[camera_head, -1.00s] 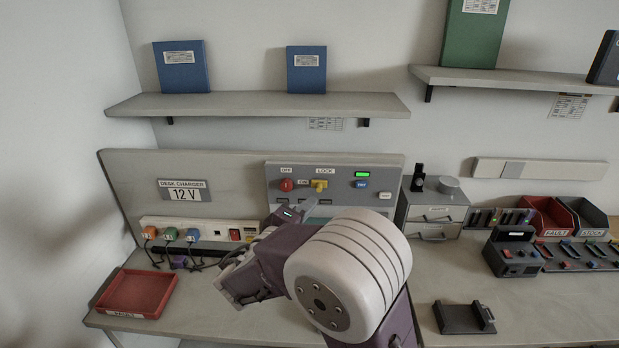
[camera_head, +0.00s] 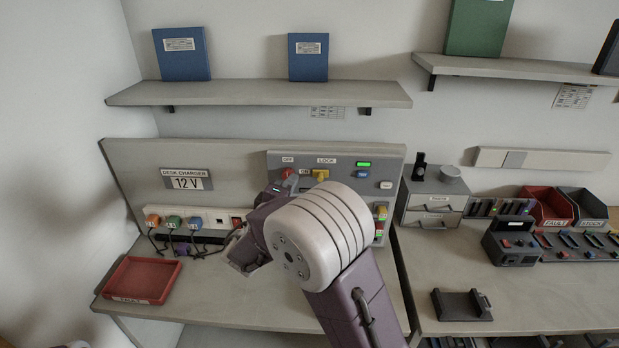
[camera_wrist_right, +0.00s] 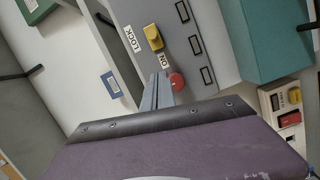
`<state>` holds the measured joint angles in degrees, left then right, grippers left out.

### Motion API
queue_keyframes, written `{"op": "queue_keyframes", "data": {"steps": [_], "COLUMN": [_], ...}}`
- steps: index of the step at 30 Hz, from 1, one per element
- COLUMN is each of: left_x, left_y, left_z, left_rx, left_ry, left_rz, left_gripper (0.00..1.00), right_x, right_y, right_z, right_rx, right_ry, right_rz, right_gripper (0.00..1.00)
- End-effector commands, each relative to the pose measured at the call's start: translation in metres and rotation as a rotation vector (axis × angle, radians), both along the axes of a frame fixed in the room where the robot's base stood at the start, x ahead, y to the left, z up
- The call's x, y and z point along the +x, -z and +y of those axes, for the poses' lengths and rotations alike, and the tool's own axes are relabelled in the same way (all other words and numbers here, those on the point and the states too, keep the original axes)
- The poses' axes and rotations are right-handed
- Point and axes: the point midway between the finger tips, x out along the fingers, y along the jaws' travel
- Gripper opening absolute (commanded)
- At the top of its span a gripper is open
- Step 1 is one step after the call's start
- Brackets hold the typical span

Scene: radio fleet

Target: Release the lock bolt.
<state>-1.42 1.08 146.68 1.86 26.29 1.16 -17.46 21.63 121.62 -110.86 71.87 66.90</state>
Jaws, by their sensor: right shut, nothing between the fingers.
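The lock bolt (camera_head: 320,175) is a yellow piece under the LOCK label on the grey panel (camera_head: 345,160); it also shows in the right wrist view (camera_wrist_right: 153,37). A red knob (camera_head: 289,173) sits to its left under an OFF label. My right gripper (camera_head: 292,184) is shut and empty in front of the panel, close to the red knob. In the right wrist view its fingertips (camera_wrist_right: 158,80) point between the red knob and the yellow bolt; contact cannot be told. My left gripper is out of view.
A green light (camera_head: 364,164) and a blue button (camera_head: 362,174) are right of the bolt. A power strip with plugs (camera_head: 190,222) runs along the left. A red tray (camera_head: 142,280) lies front left. A drawer unit (camera_head: 432,205) stands right of the panel.

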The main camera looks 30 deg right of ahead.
Motion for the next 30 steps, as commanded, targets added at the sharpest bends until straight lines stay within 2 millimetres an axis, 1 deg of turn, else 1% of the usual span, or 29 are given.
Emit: {"op": "queue_keyframes", "data": {"steps": [1, 3, 4, 6, 9, 13, 23, 25, 27, 30], "left_x": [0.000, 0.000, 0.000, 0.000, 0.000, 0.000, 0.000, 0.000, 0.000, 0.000], "left_y": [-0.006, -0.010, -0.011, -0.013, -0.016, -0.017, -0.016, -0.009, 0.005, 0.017], "left_z": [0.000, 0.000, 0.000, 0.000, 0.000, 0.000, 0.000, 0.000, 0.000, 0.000], "left_rx": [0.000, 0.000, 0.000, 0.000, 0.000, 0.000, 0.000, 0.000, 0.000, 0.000], "left_ry": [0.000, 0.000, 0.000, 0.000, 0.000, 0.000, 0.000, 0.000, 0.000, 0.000], "left_rz": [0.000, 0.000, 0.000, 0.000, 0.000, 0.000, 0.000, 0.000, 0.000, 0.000], "left_gripper": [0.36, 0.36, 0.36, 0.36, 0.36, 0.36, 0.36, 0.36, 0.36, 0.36], "right_x": [0.007, 0.017, 0.019, 0.010, 0.003, -0.001, -0.002, -0.005, -0.010, -0.017], "right_y": [-0.002, -0.001, 0.000, 0.002, 0.006, 0.008, 0.009, 0.013, 0.016, 0.015], "right_z": [-0.009, -0.020, -0.024, -0.034, -0.044, -0.051, -0.052, -0.056, -0.065, -0.076], "right_rx": [0.000, -0.001, -0.001, -0.001, -0.001, 0.000, 0.000, 0.002, 0.002, 0.002], "right_ry": [0.005, 0.005, 0.005, 0.003, 0.002, 0.001, 0.000, 0.001, 0.004, 0.001], "right_rz": [0.002, 0.002, 0.004, 0.003, 0.003, 0.002, 0.000, -0.001, -0.004, -0.003], "right_gripper": [0.00, 0.00, 0.00, 0.00, 0.00, 0.00, 0.00, 0.00, 0.00, 0.00]}}
